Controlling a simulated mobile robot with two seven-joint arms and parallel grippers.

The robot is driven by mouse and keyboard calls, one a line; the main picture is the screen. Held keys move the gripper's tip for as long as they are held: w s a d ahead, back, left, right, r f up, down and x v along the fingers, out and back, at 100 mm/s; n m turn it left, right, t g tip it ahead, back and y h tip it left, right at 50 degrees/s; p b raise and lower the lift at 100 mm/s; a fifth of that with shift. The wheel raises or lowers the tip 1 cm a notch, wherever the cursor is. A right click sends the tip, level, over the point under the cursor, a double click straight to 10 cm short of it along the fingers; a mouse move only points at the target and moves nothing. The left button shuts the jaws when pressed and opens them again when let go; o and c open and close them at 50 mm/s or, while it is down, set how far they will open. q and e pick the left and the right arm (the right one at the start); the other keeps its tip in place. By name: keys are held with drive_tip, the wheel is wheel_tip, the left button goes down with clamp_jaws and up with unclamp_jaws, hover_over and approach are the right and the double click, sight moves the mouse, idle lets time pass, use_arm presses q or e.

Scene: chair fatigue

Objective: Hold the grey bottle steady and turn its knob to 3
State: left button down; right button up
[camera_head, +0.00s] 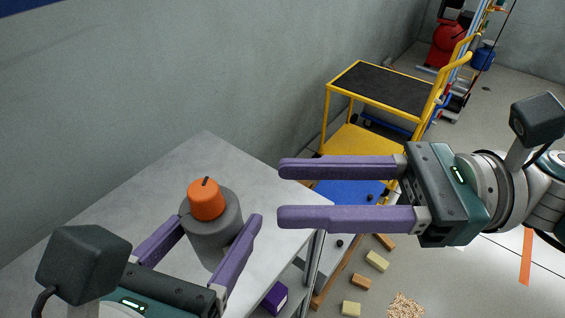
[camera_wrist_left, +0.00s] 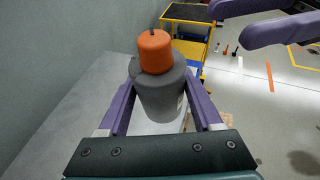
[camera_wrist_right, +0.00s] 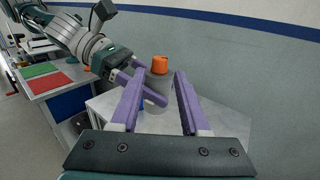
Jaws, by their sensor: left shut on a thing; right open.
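The grey bottle (camera_head: 212,238) stands upright on the grey table, with an orange knob (camera_head: 206,200) on top that bears a dark mark. The bottle (camera_wrist_left: 160,95) and knob (camera_wrist_left: 154,52) also show in the left wrist view. My left gripper (camera_head: 215,232) is shut on the bottle's body, one purple finger on each side. My right gripper (camera_head: 280,192) is open and empty, to the right of the knob and apart from it. In the right wrist view the knob (camera_wrist_right: 160,65) appears beyond the open fingers. No numbers on the knob or bottle are readable.
The table (camera_head: 130,185) is mostly bare around the bottle. A yellow cart (camera_head: 380,88) with a dark top stands behind at the right. Several wooden blocks (camera_head: 376,261) lie on the floor. A wall (camera_head: 150,70) runs along the back left.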

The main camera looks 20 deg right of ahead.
use_arm(q)
unclamp_jaws()
idle(0.3)
